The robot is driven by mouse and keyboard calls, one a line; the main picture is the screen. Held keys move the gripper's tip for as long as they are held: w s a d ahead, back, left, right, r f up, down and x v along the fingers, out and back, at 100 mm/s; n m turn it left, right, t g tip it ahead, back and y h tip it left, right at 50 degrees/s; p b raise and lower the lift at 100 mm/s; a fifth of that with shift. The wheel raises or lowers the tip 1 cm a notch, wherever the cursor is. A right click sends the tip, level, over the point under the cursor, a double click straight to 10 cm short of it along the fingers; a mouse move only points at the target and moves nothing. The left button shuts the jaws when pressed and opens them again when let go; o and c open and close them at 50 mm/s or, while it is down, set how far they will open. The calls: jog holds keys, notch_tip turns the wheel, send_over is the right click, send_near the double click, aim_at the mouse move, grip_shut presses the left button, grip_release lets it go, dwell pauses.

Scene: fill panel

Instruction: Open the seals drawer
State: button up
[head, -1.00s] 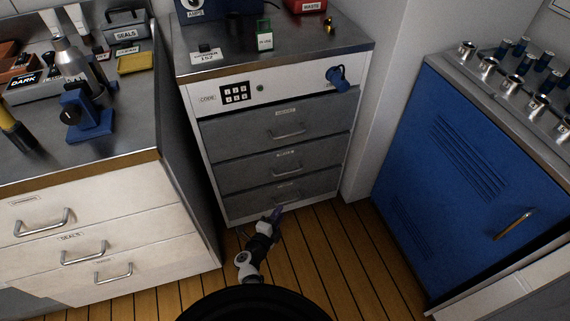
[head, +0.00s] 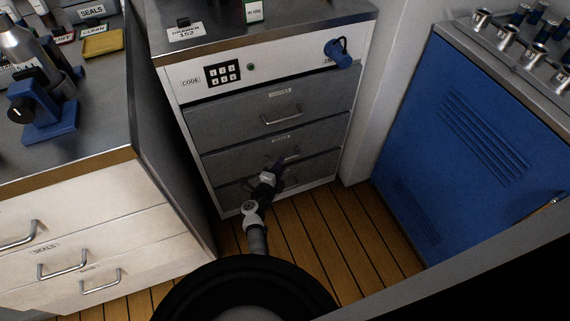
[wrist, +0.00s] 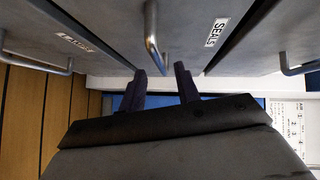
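In the wrist view, a grey drawer front labelled SEALS (wrist: 217,32) has a bar handle (wrist: 152,38). This is the middle drawer (head: 240,154) of the grey cabinet, and it looks shut. My gripper (wrist: 161,70) is open, its two dark fingers apart, with the near end of the handle showing between or just beyond their tips. I cannot tell whether they touch it. In the head view, my gripper (head: 280,163) is in front of that drawer and partly hides its handle. A white drawer in the left cabinet also bears a SEALS label (head: 45,246) and is shut.
The grey cabinet's top drawer (head: 320,108) and bottom drawer (head: 315,170) are shut. A keypad (head: 222,73) and blue object (head: 338,53) are on the panel above. A blue cabinet (head: 450,140) stands right. Wooden floor (head: 310,225) is clear between the cabinets.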

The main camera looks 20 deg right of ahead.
jog(key=shift+b+x, duration=1.1)
jog(key=shift+x, duration=1.3)
grip_shut()
